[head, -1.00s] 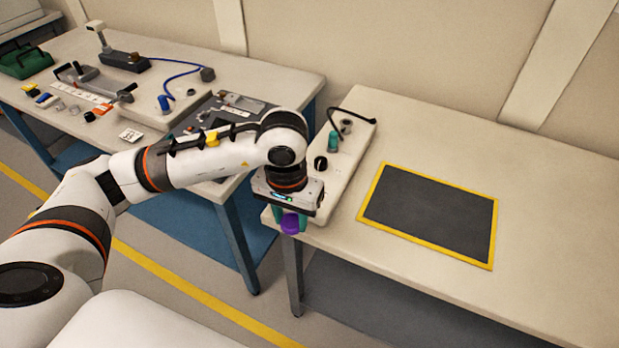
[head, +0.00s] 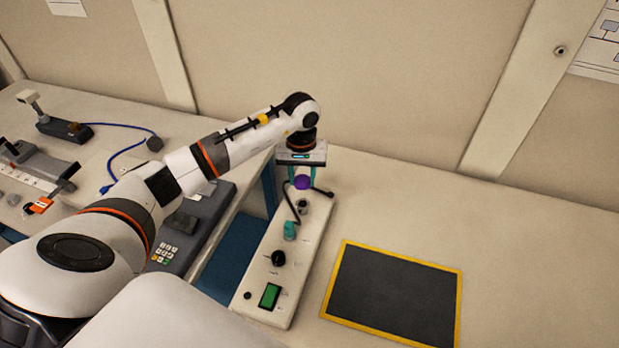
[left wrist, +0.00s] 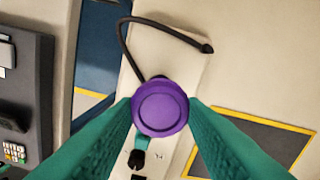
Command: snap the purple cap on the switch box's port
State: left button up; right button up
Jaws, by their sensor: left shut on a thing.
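The purple cap (head: 302,182) is held between the teal fingers of my left gripper (head: 302,176). It also shows as a round purple disc in the left wrist view (left wrist: 160,107), between both fingertips. The switch box (head: 262,255) is a long pale box lying on the right-hand table. It has a green switch (head: 270,295), a black knob (head: 278,258), a teal part (head: 290,230) and a dark round fitting (head: 302,206) near its far end. The cap appears above the far end of the box; its exact height I cannot tell. My right gripper is out of view.
A black cable (head: 291,205) curves at the box's far end, close to the left gripper. A dark mat with a yellow border (head: 395,293) lies right of the box. A left-hand table holds several devices and a blue cable (head: 125,152). The table right of the gripper is clear.

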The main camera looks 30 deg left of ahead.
aim_at(303, 204)
pick_arm(q)
jog(key=shift+s+d+f+b, duration=0.15)
jog(key=shift+f+b, duration=0.1)
jog(key=shift+f, duration=0.2)
jog(key=shift+s+a+f+b, duration=0.15)
jog(key=shift+f+b, duration=0.1)
jog(key=shift+f, duration=0.15)
notch_tip(303, 204, down, 3)
jog(key=shift+w+r+b, duration=0.1)
jog(key=shift+r+b, duration=0.05)
jog(key=shift+b, duration=0.45)
jog(key=shift+f+b, duration=0.5)
jog(key=shift+f, duration=0.6)
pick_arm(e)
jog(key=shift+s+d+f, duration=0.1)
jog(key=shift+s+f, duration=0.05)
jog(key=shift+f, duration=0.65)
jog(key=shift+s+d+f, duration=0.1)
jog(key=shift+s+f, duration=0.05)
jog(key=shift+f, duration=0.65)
pick_arm(q)
jog(key=shift+f+b, duration=0.6)
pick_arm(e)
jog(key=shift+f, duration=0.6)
pick_arm(q)
jog(key=o, duration=1)
jog(key=shift+r, duration=0.15)
